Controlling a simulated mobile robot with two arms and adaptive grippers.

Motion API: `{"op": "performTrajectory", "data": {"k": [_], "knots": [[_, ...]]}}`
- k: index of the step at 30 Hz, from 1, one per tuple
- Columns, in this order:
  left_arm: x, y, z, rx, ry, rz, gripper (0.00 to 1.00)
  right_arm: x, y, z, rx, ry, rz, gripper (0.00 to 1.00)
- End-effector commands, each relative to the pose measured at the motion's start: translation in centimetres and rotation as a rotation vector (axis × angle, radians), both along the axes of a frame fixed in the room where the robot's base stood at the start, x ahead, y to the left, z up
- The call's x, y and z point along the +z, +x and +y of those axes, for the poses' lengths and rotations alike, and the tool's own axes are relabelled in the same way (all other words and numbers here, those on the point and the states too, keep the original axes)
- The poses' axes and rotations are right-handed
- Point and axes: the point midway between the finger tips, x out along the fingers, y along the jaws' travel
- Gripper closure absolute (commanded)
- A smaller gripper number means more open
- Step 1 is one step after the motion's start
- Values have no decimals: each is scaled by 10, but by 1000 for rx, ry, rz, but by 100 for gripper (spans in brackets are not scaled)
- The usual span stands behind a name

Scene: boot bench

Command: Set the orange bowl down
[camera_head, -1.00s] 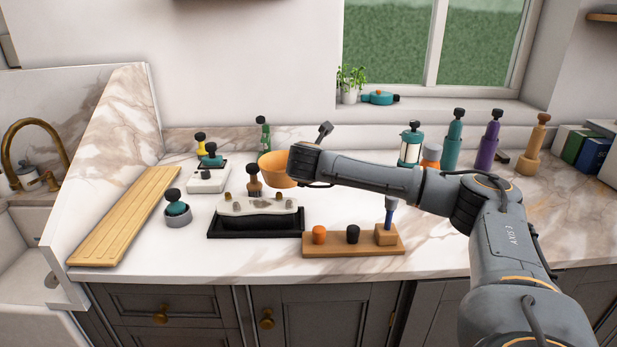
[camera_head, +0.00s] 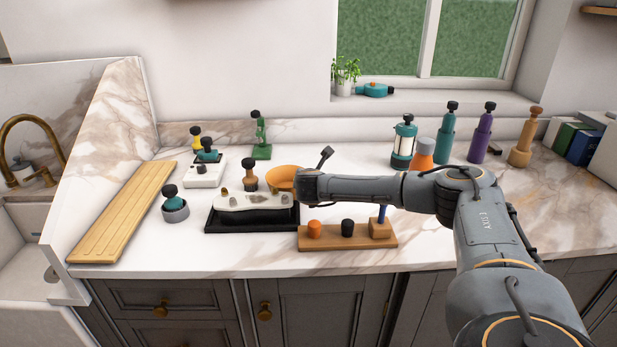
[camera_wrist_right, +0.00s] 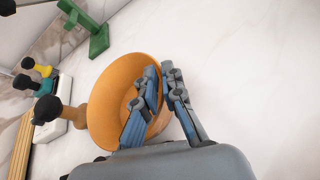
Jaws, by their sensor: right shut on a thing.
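The orange bowl (camera_head: 283,177) is at the middle of the counter, behind the black tray, partly hidden by my right arm in the head view. In the right wrist view the bowl (camera_wrist_right: 112,88) shows its open inside. My right gripper (camera_wrist_right: 164,78) is shut on the bowl's rim, with one finger inside and one outside. The bowl appears at or very near the counter top; I cannot tell whether it touches. My left gripper is not in view.
A brown-handled black-topped tool (camera_head: 250,176) stands close left of the bowl. A black tray (camera_head: 228,222) with a white block lies in front, and a wooden board (camera_head: 345,238) front right. A green stand (camera_head: 261,150) is behind.

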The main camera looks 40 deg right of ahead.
Motion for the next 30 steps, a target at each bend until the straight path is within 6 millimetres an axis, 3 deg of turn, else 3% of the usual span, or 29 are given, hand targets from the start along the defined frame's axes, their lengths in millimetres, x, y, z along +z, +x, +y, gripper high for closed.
{"op": "performTrajectory", "data": {"k": [4,8,21,30], "knots": [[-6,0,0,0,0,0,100,-2,0,0,-1,1,-3,100],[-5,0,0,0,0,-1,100,-2,0,0,0,1,-1,70],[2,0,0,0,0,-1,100,2,-1,1,0,-1,1,69],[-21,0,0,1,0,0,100,18,-35,30,2,2,0,69]]}}
